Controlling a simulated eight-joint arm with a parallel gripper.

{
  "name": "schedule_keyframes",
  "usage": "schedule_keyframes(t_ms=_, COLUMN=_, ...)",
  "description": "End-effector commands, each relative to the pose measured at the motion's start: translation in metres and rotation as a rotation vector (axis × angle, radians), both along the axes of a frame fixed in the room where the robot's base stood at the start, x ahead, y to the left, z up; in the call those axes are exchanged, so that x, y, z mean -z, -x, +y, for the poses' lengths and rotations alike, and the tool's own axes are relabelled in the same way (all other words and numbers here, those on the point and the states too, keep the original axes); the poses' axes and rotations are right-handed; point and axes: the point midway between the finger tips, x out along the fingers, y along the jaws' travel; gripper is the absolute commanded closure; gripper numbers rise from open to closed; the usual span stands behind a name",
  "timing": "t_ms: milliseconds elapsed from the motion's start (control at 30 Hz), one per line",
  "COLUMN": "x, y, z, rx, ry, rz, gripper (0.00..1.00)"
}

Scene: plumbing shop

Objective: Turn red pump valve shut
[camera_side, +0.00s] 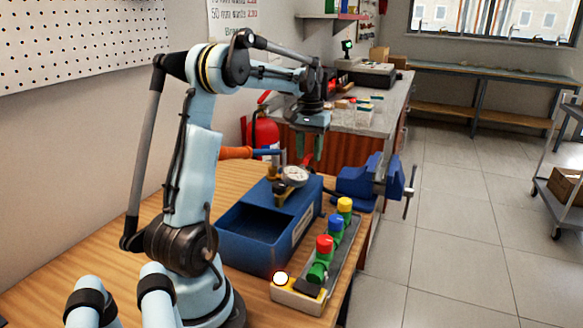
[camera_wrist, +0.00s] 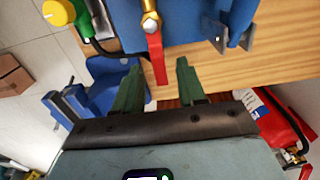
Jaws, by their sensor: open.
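The blue test pump (camera_side: 262,238) is an open blue tank on the bench, with a round white gauge (camera_side: 295,176) on top. Its red lever valve (camera_wrist: 156,58) has a brass body (camera_wrist: 151,24) and shows in the wrist view. The lever reaches toward my gripper, lying between the two green fingertips in that picture; I cannot tell whether they touch it. My gripper (camera_side: 309,160) points down at the pump's far end, open and holding nothing. In the side view the lever is largely hidden by the fingers.
A rail with red (camera_side: 325,243), blue (camera_side: 336,222) and yellow (camera_side: 345,204) knobs on green valve bodies stands right of the pump. A blue vise (camera_side: 362,182) is bolted beyond it. An orange-handled pump lever (camera_side: 236,153) and a red fire extinguisher (camera_side: 262,133) are close behind.

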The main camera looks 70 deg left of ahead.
Motion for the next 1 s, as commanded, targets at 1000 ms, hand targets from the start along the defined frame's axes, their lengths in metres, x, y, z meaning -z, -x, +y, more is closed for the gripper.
schedule_keyframes(t_ms=1000, x=-0.0004, y=-0.0076, z=-0.0089, rx=0.237, ry=0.000, rz=0.000, gripper=1.00)
